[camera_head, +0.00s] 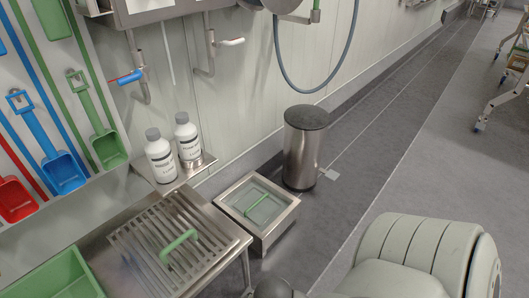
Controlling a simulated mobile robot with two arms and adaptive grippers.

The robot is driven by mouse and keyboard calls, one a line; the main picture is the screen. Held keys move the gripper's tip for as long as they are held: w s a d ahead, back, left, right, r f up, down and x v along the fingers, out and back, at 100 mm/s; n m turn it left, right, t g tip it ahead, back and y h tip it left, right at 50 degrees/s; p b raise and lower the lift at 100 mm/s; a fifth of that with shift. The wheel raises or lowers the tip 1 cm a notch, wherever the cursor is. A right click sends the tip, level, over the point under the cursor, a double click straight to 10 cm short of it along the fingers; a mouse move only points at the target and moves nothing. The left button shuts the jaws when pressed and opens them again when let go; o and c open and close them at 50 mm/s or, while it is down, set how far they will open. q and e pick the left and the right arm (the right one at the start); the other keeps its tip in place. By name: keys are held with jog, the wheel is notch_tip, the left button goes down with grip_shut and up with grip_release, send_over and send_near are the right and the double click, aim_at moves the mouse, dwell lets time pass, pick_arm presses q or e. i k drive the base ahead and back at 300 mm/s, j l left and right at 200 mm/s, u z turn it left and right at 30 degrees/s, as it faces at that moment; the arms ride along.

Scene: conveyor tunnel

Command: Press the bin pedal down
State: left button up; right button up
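The bin (303,155) is an upright steel cylinder with a dark flat lid (306,117), standing on the floor near the wall. Its lid is down. A small light-grey pedal (331,174) sticks out low on its right side, just above the floor. Nothing touches the pedal. Neither of my grippers is in view.
A low steel box (284,226) with a green handle stands left of the bin. A slatted steel table (205,220), two white bottles (160,160) and a wall rack of scoops (107,148) are at left. The floor (390,150) right of the bin is clear.

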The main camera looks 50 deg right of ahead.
aim_at(332, 174)
jog(key=z, duration=2.15)
